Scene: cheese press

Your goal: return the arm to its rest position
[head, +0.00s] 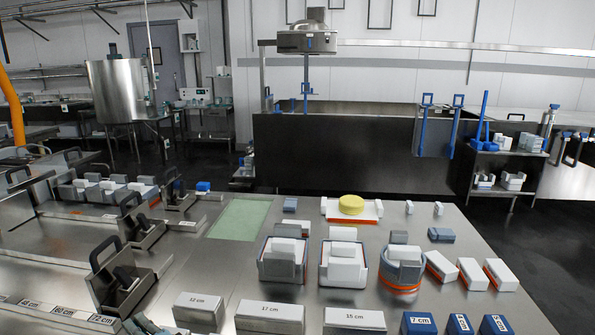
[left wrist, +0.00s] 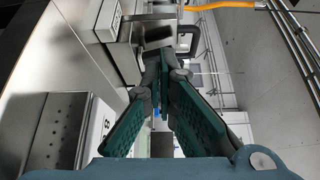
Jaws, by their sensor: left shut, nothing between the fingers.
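My left gripper (left wrist: 166,72) fills the middle of the left wrist view. Its two dark green ribbed fingers come together at the far end, shut with nothing between them. Past the fingertips are a dark handle and metal parts, with no clear contact visible. My right gripper shows in neither view.
A steel table (head: 470,306) carries cheese moulds, white blocks (head: 269,316), a green mat (head: 240,219) and a yellow round cheese (head: 351,204). Dark-handled clamps (head: 105,252) stand at left. An orange hose (head: 12,108) hangs at far left. A steel vat (head: 340,145) stands behind.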

